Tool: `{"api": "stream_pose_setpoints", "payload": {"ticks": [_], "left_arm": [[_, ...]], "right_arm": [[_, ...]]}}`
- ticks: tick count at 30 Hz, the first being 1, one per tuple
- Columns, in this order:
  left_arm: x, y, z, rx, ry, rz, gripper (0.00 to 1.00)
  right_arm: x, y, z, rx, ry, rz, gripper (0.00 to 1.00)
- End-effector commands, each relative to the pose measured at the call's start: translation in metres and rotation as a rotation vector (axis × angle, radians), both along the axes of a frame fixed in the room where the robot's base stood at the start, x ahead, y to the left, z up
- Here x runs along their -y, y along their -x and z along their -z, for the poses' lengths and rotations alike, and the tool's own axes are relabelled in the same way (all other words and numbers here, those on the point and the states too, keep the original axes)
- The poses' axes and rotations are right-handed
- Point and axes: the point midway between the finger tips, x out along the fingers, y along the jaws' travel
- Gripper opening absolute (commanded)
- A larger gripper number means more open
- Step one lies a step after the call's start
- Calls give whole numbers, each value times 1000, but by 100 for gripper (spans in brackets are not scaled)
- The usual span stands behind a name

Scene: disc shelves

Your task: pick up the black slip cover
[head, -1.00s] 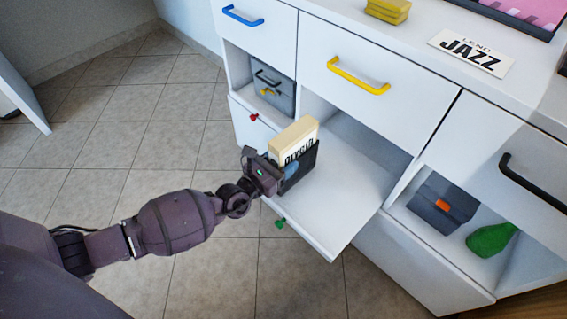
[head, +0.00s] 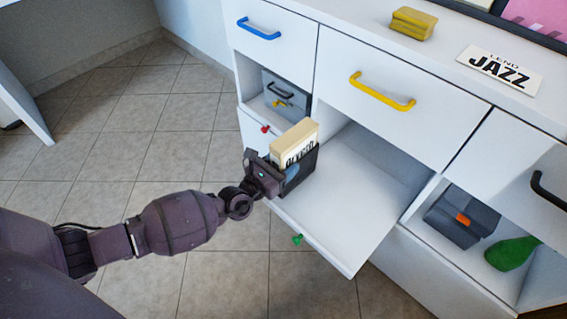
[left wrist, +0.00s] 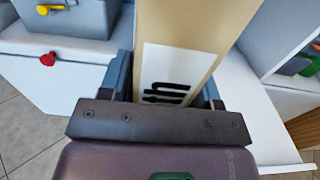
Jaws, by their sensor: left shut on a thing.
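The black slip cover (head: 303,176) stands upright at the left edge of the white fold-down flap in the head view. A cream block with a white, black-lettered label (head: 294,144) sticks up out of it. My left gripper (head: 279,172) is shut on the slip cover from the left. In the left wrist view the fingers (left wrist: 165,85) lie on either side of the cream block (left wrist: 190,28); the cover itself is mostly hidden there. Whether the cover's base touches the flap cannot be told. My right gripper is not in view.
The open white flap (head: 345,215) has bare room right of the cover. A grey box (head: 287,88) sits in the upper-left cubby. A dark box with an orange patch (head: 452,218) and a green bottle (head: 512,253) are in the right cubby. Tiled floor lies left.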

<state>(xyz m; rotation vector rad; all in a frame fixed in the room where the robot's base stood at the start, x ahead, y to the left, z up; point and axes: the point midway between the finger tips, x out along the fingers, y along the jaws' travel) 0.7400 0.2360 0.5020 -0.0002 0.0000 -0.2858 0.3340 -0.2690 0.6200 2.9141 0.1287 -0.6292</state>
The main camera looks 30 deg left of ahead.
Motion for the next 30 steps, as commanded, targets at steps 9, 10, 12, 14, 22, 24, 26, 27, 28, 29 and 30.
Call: {"api": "stream_pose_setpoints", "payload": {"ticks": [9, 10, 12, 14, 22, 24, 26, 27, 28, 29, 30], "left_arm": [[0, 0, 0, 0, -1, -1, 33], [0, 0, 0, 0, -1, -1, 59], [0, 0, 0, 0, -1, -1, 69], [0, 0, 0, 0, -1, -1, 78], [0, 0, 0, 0, 0, 0, 87], [0, 1, 0, 0, 0, 0, 87], [-1, 3, 0, 0, -1, 0, 87], [-2, 6, -1, 0, -1, 0, 87], [-3, 8, -1, 0, -1, 0, 87], [-4, 12, -1, -1, -1, 0, 87], [-6, 17, -1, -1, -1, 0, 87]], "right_arm": [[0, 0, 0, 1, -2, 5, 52], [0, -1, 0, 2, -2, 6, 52], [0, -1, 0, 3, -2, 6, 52], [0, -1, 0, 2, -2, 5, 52], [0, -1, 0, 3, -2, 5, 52], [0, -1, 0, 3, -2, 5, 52], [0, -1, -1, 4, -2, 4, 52], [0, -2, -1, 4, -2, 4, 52], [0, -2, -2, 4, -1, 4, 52], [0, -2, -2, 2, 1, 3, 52], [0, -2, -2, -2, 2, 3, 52]]}}
